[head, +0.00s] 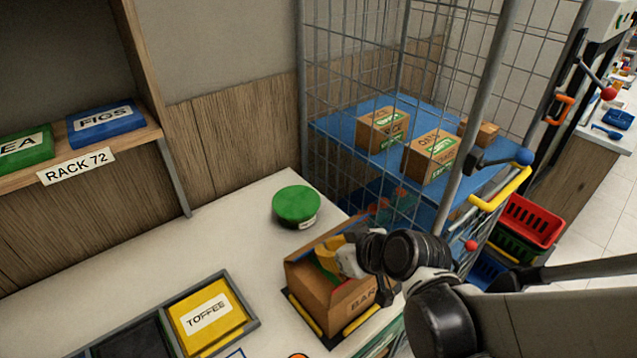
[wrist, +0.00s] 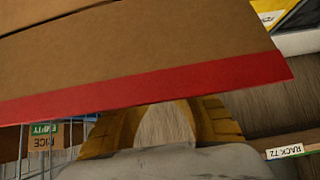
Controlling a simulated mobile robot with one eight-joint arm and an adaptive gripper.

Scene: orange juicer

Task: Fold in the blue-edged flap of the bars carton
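My gripper (head: 334,258), with yellow fingers, is at the carton's open top in the head view. Green and red edging shows beside the fingers there. In the wrist view a brown flap with a red edge (wrist: 150,85) fills the upper part. The yellow fingers (wrist: 163,118) run behind that flap, leaning inward with a gap between them. Their tips are hidden, and nothing is seen held.
A green round tin (head: 295,204) stands behind the carton. A tray with a yellow TOFFEE box (head: 208,316) lies to the left. A wire cage (head: 350,95) with small cartons on a blue shelf rises at the back right. The counter's back left is clear.

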